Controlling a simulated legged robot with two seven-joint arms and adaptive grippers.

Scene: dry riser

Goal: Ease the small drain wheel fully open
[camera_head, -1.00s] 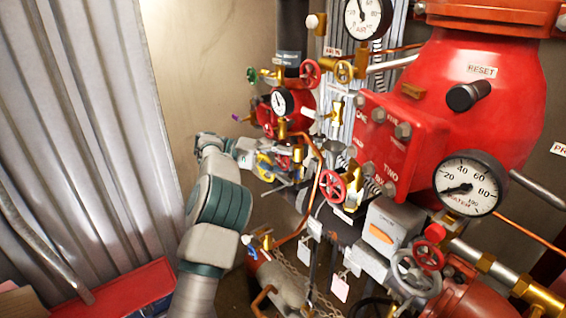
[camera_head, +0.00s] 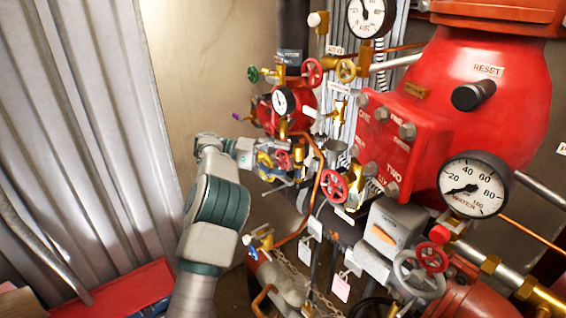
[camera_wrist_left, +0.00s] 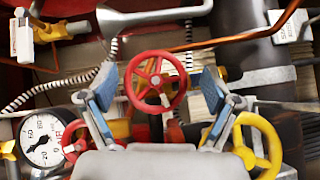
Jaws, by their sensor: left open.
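My left gripper (camera_head: 270,162) is at the far left end of the pipework in the head view, small and partly lost among the fittings. In the left wrist view its two fingers stand wide apart, with nothing held between them. A small red handwheel (camera_wrist_left: 156,80) shows between and beyond the fingertips, and I see no clear contact. A yellow handwheel (camera_wrist_left: 257,146) is partly behind the right finger. Another red wheel (camera_wrist_left: 76,141) is at lower left beside a gauge. No readable label marks which wheel is the drain wheel. My right gripper is out of view.
A white-faced gauge (camera_wrist_left: 40,139) and a coiled cord (camera_wrist_left: 62,88) are close by. In the head view, a red handwheel (camera_head: 334,186), a copper pipe (camera_head: 318,190) and a grey wheel (camera_head: 419,274) lie to the right. Corrugated metal (camera_head: 80,130) stands left.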

